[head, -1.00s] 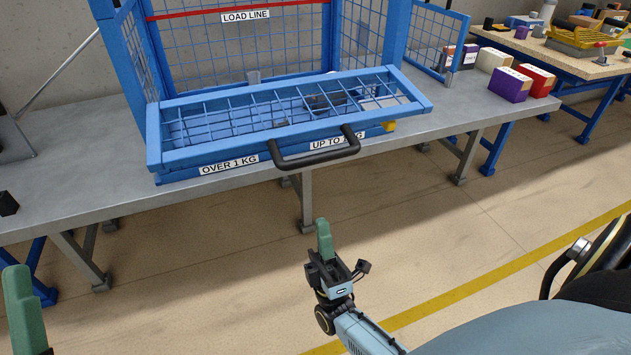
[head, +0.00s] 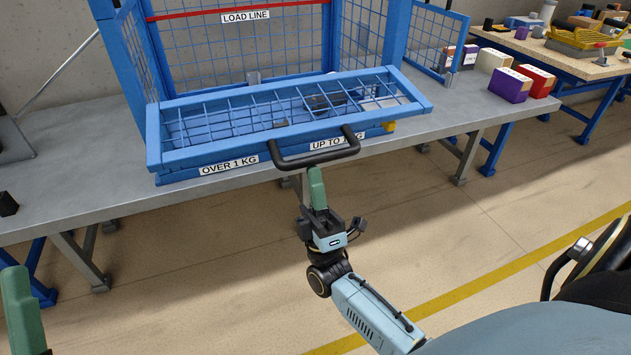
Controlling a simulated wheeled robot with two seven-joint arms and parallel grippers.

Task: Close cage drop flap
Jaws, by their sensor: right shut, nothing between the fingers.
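The blue cage (head: 126,75) stands on a grey bench. Its drop flap (head: 205,153), a blue frame with wire mesh, is folded down toward me and sticks out over the bench's front edge. A black bar handle (head: 312,159) is fixed to the flap's front rail. My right gripper (head: 316,172) is shut and empty, its green fingers pointing up just below the handle. I cannot tell whether they touch it. Part of my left gripper (head: 20,300) shows at the lower left edge, one green finger visible; its opening is not clear.
The grey bench (head: 60,200) runs across the view. A blue mesh side panel (head: 435,40) stands open at the cage's right. Purple (head: 508,86) and red (head: 536,80) boxes sit to the right. A second table (head: 590,62) holds several items. The floor in front is clear.

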